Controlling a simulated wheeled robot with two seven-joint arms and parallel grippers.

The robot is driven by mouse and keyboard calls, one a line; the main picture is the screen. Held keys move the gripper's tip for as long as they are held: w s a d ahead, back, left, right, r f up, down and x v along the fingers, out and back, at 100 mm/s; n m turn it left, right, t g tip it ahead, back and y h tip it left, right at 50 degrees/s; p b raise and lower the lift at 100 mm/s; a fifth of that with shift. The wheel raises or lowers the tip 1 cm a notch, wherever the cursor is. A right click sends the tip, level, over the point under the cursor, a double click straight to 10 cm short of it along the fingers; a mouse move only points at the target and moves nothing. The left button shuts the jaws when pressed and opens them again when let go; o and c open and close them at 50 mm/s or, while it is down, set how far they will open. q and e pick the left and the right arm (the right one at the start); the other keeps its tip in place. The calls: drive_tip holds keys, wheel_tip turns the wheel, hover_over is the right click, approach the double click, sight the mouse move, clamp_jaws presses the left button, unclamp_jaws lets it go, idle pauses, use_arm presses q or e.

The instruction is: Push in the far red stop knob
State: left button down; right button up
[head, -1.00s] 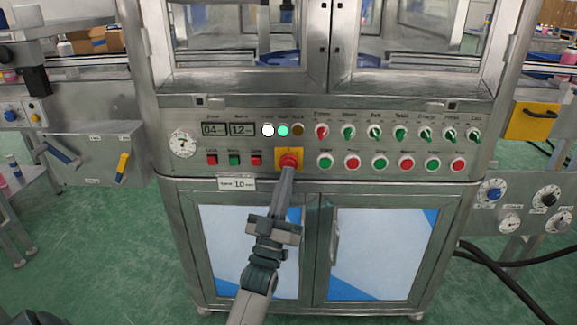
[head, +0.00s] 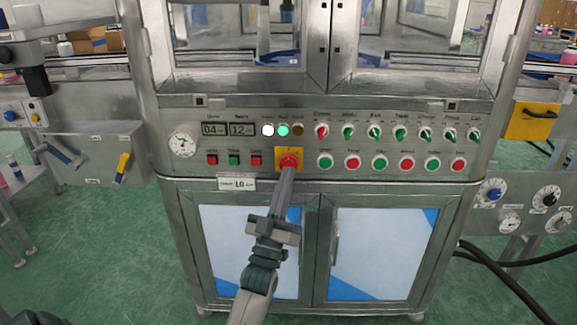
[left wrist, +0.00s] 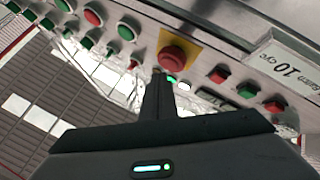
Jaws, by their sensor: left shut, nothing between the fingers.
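The red stop knob (head: 289,159) sits on a yellow square plate in the front panel of the steel machine. It also shows as a red mushroom button in the left wrist view (left wrist: 172,61). My left gripper (head: 286,172) is shut and empty, with its fingertips at the lower edge of the knob. In the left wrist view the closed fingertips (left wrist: 160,76) end right beside the knob; I cannot tell whether they touch it or how deep the knob sits. My right gripper is not in view.
Red and green push buttons (head: 380,163) and several selector switches (head: 398,132) line the panel to the right. Small square buttons (head: 234,160), two displays (head: 228,129) and a gauge (head: 184,142) are on the left. A label plate (head: 236,184) juts out below. Cabinet doors (head: 376,250) stand underneath.

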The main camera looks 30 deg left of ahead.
use_arm(q)
drive_tip(key=shift+w, duration=0.1)
drive_tip(key=shift+w+a, duration=0.25)
drive_tip(key=shift+w+a, duration=0.2)
drive_tip(key=shift+w, duration=0.15)
idle(1.0)
drive_tip(key=shift+s, duration=0.1)
drive_tip(key=shift+s+d+p, duration=0.45)
drive_tip(key=shift+s+p, duration=0.05)
drive_tip(key=shift+s, duration=0.1)
drive_tip(key=shift+s+d, duration=0.1)
drive_tip(key=s+d+p, duration=0.1)
drive_tip(key=s, duration=0.1)
drive_tip(key=s+d+p, duration=0.1)
drive_tip(key=s, duration=0.1)
drive_tip(key=shift+d, duration=0.2)
idle(0.5)
